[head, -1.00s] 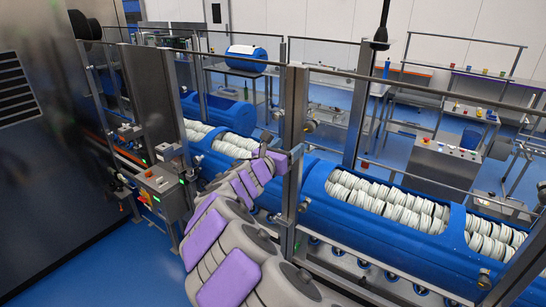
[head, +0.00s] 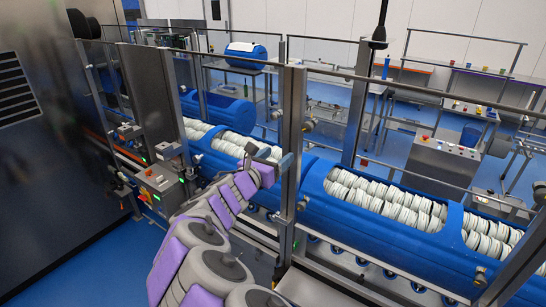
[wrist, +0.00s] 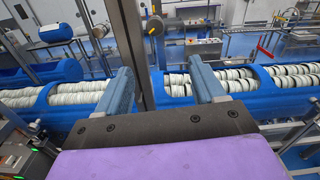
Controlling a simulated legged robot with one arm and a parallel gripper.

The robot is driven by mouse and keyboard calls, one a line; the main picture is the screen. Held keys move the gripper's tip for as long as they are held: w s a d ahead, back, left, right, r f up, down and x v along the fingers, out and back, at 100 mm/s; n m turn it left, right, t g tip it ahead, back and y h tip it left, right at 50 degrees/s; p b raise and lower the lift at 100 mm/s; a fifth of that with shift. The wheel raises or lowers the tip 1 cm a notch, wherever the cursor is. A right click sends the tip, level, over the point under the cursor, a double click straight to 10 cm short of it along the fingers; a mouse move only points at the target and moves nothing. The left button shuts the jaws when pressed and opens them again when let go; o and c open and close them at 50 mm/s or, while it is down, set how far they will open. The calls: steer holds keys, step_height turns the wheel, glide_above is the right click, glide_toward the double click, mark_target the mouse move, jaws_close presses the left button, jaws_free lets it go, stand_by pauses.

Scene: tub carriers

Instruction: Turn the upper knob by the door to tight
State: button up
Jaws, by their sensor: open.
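The upper knob (head: 310,124) is a small round grey knob on the right side of the metal door post (head: 291,140). In the wrist view a round tan knob (wrist: 154,26) shows on the post, beyond and above the fingers; it appears to be the same knob. A lower fitting (head: 302,205) on the same post is too small to make out. My gripper (head: 266,157) is open and empty, left of the post and below the upper knob, apart from it. In the wrist view its two blue-grey fingers (wrist: 160,88) stand wide apart. The knob's setting cannot be read.
Blue tubs (head: 385,218) full of white rolls run behind the rail frame. A control box (head: 160,185) with switches stands left of my arm, near the dark metal wall (head: 50,150). A steel console (head: 445,160) stands at the back right. Blue floor is open at front left.

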steer(key=shift+a+p, duration=0.4)
steer(key=shift+a, duration=0.05)
steer(key=shift+s+d, duration=0.1)
steer(key=shift+s, duration=0.05)
steer(key=p+v, duration=0.4)
steer(key=v, duration=1.3)
steer(key=shift+a+p, duration=0.25)
steer(key=shift+p, duration=0.15)
